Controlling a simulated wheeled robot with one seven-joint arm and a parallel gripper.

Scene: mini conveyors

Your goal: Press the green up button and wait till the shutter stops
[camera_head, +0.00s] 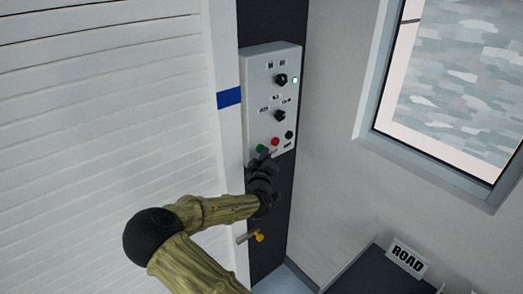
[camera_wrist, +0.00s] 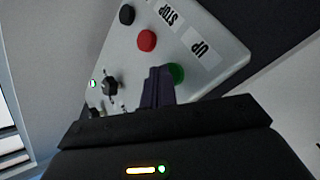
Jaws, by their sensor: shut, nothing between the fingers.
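The white control panel (camera_head: 270,85) is mounted on a dark post beside the shutter. Its green up button (camera_head: 261,148) is at the bottom left, and it also shows in the wrist view (camera_wrist: 177,73) near the "UP" label. My gripper (camera_head: 264,158) is shut and empty, with its fingertips at the green button. In the wrist view the fingers (camera_wrist: 157,80) overlap the button's left edge; I cannot tell whether they touch or press it. The white slatted shutter (camera_head: 100,130) fills the left of the head view, and its bottom edge is not seen.
A red button (camera_head: 275,141) and a black button (camera_head: 289,134) sit beside the green one. Two black knobs are above. A yellow-handled part (camera_head: 258,236) sticks out below the panel.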

